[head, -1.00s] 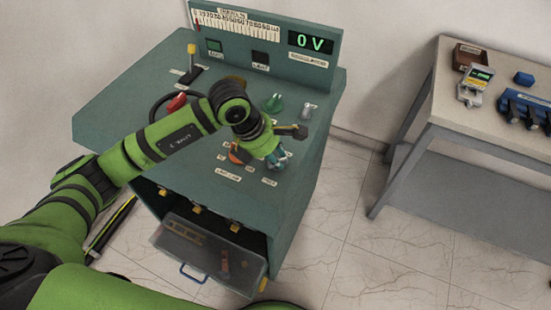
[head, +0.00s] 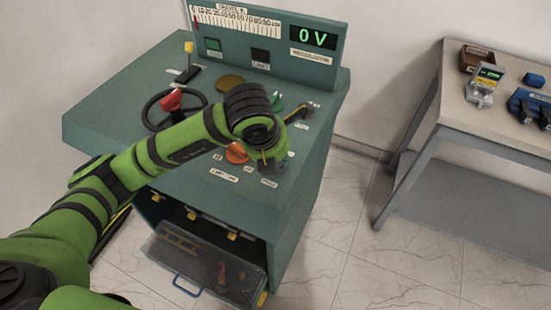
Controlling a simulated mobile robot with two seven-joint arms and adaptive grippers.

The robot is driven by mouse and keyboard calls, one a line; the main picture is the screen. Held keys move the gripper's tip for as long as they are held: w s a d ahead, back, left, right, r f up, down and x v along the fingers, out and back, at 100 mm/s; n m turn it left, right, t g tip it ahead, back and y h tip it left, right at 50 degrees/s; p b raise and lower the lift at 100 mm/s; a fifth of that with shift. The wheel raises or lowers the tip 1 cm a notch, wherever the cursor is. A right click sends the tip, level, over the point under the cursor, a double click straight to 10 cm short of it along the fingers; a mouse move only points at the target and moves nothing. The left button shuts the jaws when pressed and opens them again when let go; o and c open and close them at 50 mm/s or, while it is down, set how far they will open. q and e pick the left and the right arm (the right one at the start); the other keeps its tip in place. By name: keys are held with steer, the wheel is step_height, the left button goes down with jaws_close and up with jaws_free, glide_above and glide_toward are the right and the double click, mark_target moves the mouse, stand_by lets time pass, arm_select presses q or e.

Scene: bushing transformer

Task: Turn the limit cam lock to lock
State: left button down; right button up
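The limit cam lock is not clearly seen; I cannot tell which control on the desk it is. An orange-red knob (head: 237,153) with small labels sits at the front right of the green control desk (head: 120,110). My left arm reaches in from the left across the desk. My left gripper (head: 273,165) points down at the front right part of the desktop, just right of the orange-red knob. Its fingers are mostly hidden behind my wrist, so whether they are open or hold anything does not show. My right gripper is not in view.
The display (head: 313,38) reads 0 V. A black handwheel with a red knob (head: 172,98), a yellow-tipped lever (head: 189,48) and a green knob (head: 277,100) stand on the desk. A clear drawer (head: 205,265) is below. A side table (head: 450,110) with tools is at right.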

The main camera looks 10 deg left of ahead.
arm_select(q)
steer(key=shift+n, duration=0.3)
steer(key=c, duration=1.1)
jaws_free()
steer(key=shift+r, duration=0.1)
steer(key=d+v, duration=0.1)
steer(key=v, duration=1.1)
steer(key=shift+s+a, duration=0.15)
steer(key=shift+a, duration=0.25)
